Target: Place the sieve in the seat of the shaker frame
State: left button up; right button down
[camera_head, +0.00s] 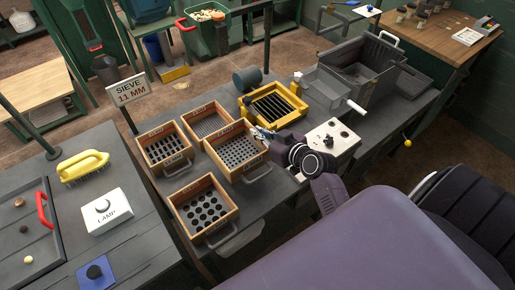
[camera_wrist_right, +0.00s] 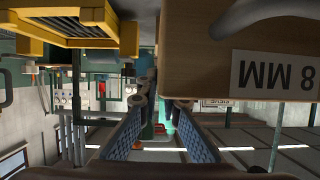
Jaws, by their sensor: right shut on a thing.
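Several wooden-framed sieves with grey handles stand on the dark bench: a slotted one (camera_head: 166,152), a fine-holed one (camera_head: 207,126), a large-holed one (camera_head: 205,212) and a medium-holed one (camera_head: 237,153). My right gripper (camera_head: 262,135) is shut on the right edge of the medium-holed sieve. In the right wrist view, the fingers (camera_wrist_right: 163,98) meet the wooden wall marked 8 MM (camera_wrist_right: 275,72). I cannot tell whether this sieve is lifted. The yellow shaker frame (camera_head: 273,106) with a dark slatted seat is just behind the gripper. My left gripper is not in view.
A sign (camera_head: 130,90) reads SIEVE 11 MM. A white control box (camera_head: 332,141) stands right of the gripper. A clear tray (camera_head: 325,92) and grey bin (camera_head: 360,68) are beyond. The left bench holds a yellow brush (camera_head: 83,168) and a LAMP box (camera_head: 107,211).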

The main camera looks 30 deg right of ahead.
aim_at(259, 149)
notch_tip(259, 149, down, 8)
jog(key=shift+f+b, duration=0.15)
jog(key=shift+b, duration=0.3)
jog(key=shift+f+b, duration=0.2)
jog(key=shift+b, duration=0.1)
jog(key=c, duration=2.1)
grip_release()
jog(key=shift+r, duration=0.1)
